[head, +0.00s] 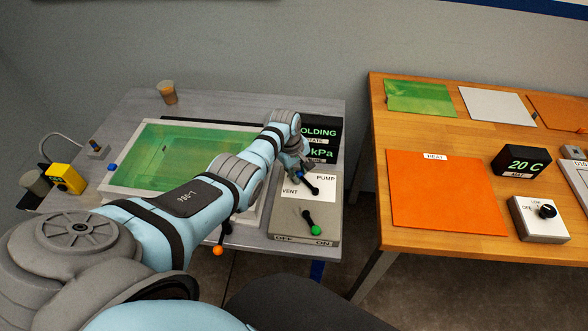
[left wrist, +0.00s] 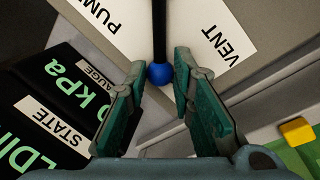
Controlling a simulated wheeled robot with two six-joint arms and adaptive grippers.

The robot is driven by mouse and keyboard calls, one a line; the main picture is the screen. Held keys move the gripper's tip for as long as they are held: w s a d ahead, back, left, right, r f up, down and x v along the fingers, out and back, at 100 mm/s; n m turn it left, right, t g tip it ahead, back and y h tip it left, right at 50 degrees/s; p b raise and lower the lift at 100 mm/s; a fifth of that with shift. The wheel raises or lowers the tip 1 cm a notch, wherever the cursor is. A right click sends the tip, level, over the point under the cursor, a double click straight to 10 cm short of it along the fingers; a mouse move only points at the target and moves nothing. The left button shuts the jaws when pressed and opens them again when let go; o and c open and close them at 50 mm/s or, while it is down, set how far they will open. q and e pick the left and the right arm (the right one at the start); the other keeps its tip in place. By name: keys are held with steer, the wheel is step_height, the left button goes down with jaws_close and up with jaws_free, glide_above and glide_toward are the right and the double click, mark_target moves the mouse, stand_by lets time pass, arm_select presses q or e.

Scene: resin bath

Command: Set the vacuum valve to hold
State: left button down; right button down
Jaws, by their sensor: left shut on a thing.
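The vacuum valve is a black lever with a blue ball knob (left wrist: 159,76) on a grey box with a white plate (head: 322,188) marked PUMP and VENT. My left gripper (head: 299,166) is at the far end of the lever. The lever passes between the PUMP and VENT words. The knob is hidden by the gripper in the head view. A black display (head: 319,140) behind shows "OLDING" over STATE and a partly hidden kPa reading. My right gripper is out of view.
A green-knobbed lever (head: 315,230) on the OFF/ON panel is close in front of the valve. An orange-knobbed lever (head: 218,250) is under my left arm. The resin bath (head: 118,177) lies left. A wooden table (head: 440,115) stands right, across a gap.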

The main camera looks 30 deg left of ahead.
arm_select(q)
steer(key=c, duration=1.7)
jaws_free()
steer(key=shift+w+r, duration=0.1)
steer(key=r, duration=0.3)
steer(key=s+r, duration=0.1)
steer(key=r, duration=0.3)
steer(key=s+r, duration=0.1)
steer(key=r, duration=0.3)
steer(key=shift+s+a+r, duration=0.15)
steer(key=shift+a+r, duration=0.1)
steer(key=shift+a, duration=0.15)
